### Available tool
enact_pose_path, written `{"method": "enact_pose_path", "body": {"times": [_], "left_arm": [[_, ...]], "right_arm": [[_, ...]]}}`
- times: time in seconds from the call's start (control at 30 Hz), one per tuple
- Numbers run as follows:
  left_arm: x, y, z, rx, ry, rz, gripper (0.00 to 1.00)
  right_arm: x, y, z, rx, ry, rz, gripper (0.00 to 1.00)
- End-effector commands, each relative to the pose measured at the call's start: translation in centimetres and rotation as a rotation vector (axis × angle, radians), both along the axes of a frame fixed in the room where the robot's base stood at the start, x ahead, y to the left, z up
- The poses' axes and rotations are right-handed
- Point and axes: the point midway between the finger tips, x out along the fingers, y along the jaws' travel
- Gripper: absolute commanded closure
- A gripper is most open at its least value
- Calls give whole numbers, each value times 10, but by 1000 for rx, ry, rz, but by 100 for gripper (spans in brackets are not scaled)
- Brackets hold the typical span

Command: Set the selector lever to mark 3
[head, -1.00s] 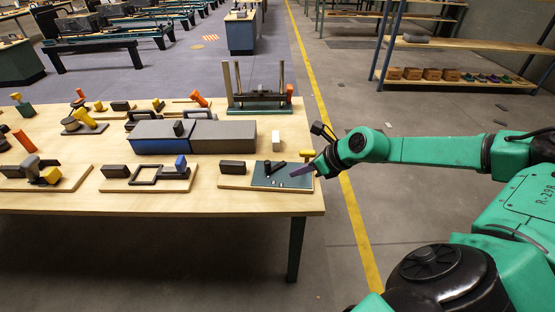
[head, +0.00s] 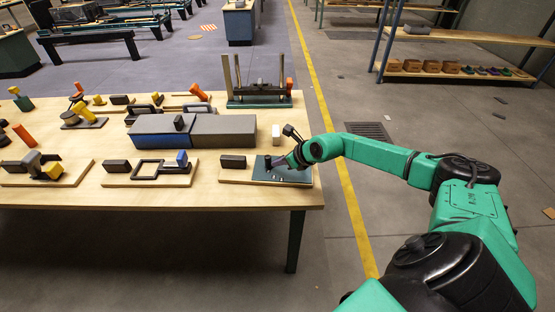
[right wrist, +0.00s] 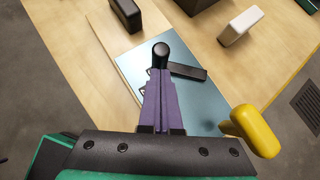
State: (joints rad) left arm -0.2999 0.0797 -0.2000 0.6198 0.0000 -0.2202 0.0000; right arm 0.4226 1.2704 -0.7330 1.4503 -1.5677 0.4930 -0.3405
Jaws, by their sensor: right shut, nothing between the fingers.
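The selector lever is a black bar (right wrist: 188,72) with an upright round black knob (right wrist: 161,50), on a blue-grey plate (right wrist: 200,103) in the right wrist view. The plate (head: 262,172) also shows in the head view, on a wooden board at the table's right end. My right gripper (right wrist: 159,74) has purple fingers, shut and empty, right at the knob's near side. I cannot tell whether they touch it. The fingers partly cover the plate's marks, so I cannot read the lever's setting. In the head view my right gripper (head: 293,160) hides part of the plate. My left gripper is not in view.
A yellow handle (right wrist: 255,133) stands close to the right of my fingers in the right wrist view. A black block (head: 233,161) sits on the same board, left of the plate. A white block (head: 276,133) stands behind. Open floor lies right of the table.

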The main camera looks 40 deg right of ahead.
Motion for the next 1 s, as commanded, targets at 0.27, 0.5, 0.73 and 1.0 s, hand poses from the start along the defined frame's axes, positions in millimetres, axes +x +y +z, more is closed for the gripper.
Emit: {"method": "enact_pose_path", "body": {"times": [0.27, 0.5, 0.73, 1.0], "left_arm": [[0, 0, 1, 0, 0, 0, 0], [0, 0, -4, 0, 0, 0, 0], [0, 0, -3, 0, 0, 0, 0], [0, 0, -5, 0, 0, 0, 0]], "right_arm": [[5, 2, -1, -1, 2, 2, 100], [17, 7, -1, 1, -3, 4, 100], [20, 8, 0, -2, 1, 3, 100], [14, 3, -1, -1, 3, 2, 100]]}}
